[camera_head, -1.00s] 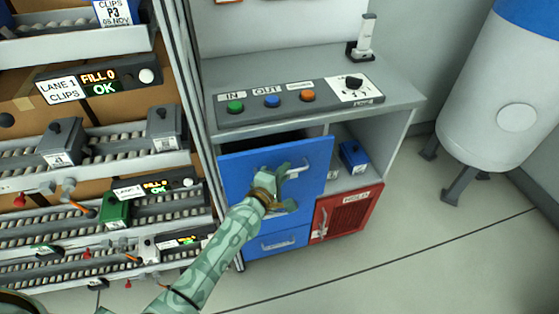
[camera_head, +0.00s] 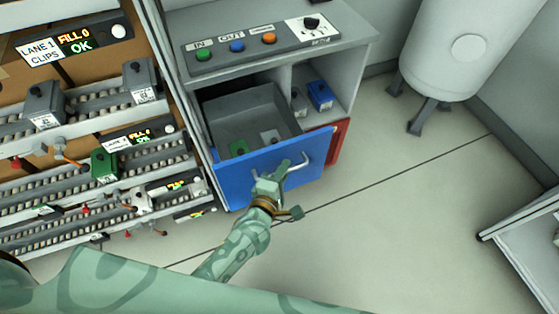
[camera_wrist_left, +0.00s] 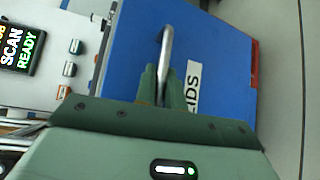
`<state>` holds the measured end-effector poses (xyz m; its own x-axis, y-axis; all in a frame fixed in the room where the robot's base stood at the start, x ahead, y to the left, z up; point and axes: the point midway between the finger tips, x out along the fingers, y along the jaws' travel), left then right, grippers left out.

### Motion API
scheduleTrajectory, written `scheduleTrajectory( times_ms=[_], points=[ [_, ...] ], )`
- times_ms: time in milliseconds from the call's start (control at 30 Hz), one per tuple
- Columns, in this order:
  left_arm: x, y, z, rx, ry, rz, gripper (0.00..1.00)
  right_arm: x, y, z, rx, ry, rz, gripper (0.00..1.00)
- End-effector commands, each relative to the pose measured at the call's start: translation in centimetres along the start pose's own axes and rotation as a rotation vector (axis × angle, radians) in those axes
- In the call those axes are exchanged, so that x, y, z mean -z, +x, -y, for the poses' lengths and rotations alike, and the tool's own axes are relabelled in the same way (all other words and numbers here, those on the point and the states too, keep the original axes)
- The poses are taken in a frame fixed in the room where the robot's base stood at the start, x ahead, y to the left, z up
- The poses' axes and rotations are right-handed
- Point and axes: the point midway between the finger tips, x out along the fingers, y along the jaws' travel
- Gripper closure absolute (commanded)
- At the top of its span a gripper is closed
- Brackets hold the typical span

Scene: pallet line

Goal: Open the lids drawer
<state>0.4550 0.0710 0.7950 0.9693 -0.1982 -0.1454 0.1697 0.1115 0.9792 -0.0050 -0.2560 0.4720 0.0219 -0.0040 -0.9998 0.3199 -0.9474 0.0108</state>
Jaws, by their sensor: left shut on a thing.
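The lids drawer (camera_head: 240,175) is a blue-fronted drawer in the grey cabinet, pulled well out, with its grey interior showing. A green item (camera_head: 238,147) and a light grey item (camera_head: 270,137) lie inside it. My left gripper (camera_head: 283,178) is shut on the drawer's metal handle (camera_head: 297,164). In the left wrist view the fingers (camera_wrist_left: 161,88) close around the handle bar (camera_wrist_left: 166,50), beside a white label (camera_wrist_left: 192,88) ending in "IDS" on the blue front (camera_wrist_left: 215,50). My right gripper is not in view.
A button panel (camera_head: 262,46) tops the cabinet (camera_head: 350,60). Roller lanes (camera_head: 90,150) stand left, a white tank (camera_head: 450,45) right. The floor in front is clear.

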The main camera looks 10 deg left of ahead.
Motion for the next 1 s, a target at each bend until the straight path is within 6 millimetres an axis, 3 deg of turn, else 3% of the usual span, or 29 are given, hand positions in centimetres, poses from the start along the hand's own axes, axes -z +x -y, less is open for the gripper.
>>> scheduleTrajectory(
  times_ms=[533, 567, 600, 867, 1000],
  points=[
    [-0.5, -0.6, 0.3, 0.002, -0.001, -0.001, 1.00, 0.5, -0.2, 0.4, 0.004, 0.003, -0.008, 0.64],
    [-0.5, -0.6, 0.3, 0.002, -0.001, -0.001, 0.86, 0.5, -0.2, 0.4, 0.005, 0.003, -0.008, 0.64],
    [-0.5, -0.6, 0.3, 0.002, -0.001, -0.001, 0.80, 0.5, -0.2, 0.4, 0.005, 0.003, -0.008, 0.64],
    [-0.5, -0.6, 0.2, 0.001, -0.001, -0.001, 0.80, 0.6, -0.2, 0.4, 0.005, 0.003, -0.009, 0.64],
    [-0.5, -1.7, 0.2, 0.003, 0.000, 0.000, 0.80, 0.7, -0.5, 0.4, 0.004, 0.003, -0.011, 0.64]
  ],
)
